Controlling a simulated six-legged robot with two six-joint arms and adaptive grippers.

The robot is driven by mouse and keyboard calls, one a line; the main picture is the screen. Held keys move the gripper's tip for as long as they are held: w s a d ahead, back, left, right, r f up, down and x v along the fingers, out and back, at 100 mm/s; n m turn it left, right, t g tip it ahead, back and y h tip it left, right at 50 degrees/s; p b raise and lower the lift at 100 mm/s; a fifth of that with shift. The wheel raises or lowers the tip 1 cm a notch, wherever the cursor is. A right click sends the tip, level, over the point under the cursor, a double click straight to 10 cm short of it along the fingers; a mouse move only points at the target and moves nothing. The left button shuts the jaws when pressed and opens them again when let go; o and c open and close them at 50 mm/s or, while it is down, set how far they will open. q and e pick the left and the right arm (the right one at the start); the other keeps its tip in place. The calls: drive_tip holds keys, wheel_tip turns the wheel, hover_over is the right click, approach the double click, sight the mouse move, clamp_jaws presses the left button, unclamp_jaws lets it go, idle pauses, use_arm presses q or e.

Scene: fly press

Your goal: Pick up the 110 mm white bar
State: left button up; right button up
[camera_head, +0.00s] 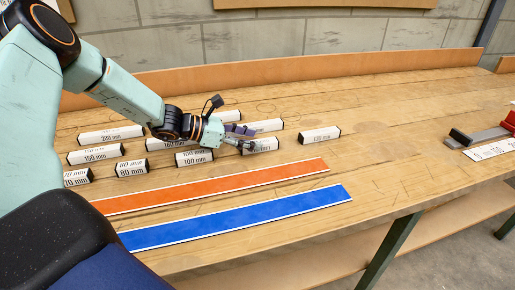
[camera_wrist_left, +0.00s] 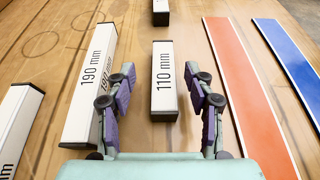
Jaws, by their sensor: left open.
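The 110 mm white bar (camera_wrist_left: 164,82) lies on the wooden table, centred between the open fingers of my left gripper (camera_wrist_left: 164,90) in the left wrist view. Its black ends and printed label show there. In the head view, my left gripper (camera_head: 245,137) is over the near end of that bar (camera_head: 266,145), partly hiding it. The fingers straddle the bar with a gap on each side. I cannot tell how high the fingertips are above the table. My right gripper is not in view.
The 190 mm bar (camera_wrist_left: 92,82) lies close to the left finger. Another white bar (camera_head: 320,135) lies beyond the far end. Orange (camera_head: 220,186) and blue (camera_head: 240,216) strips lie on the near side. Several other bars lie left. The table's middle right is clear.

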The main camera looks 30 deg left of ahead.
sight(264, 141)
use_arm(q)
drive_tip(key=x, duration=0.1)
drive_tip(key=b+x, duration=0.1)
drive_tip(key=x, duration=0.1)
drive_tip(key=b+x, duration=0.1)
drive_tip(key=x, duration=0.1)
drive_tip(key=shift+s+d+r, duration=0.15)
drive_tip(key=shift+s+d, duration=0.15)
drive_tip(key=shift+d, duration=0.1)
drive_tip(key=shift+w, duration=0.25)
drive_tip(key=shift+s+a+f, duration=0.1)
drive_tip(key=shift+a+f, duration=0.1)
drive_tip(key=shift+a, duration=0.25)
drive_tip(key=shift+d+r, duration=0.2)
drive_tip(key=shift+d, duration=0.25)
drive_tip(key=shift+c, duration=2)
drive_tip(key=shift+a+f, duration=0.15)
drive_tip(key=shift+a, duration=0.15)
drive_tip(key=c, duration=0.3)
drive_tip(key=shift+c, duration=0.7)
drive_tip(key=shift+d, duration=0.2)
clamp_jaws()
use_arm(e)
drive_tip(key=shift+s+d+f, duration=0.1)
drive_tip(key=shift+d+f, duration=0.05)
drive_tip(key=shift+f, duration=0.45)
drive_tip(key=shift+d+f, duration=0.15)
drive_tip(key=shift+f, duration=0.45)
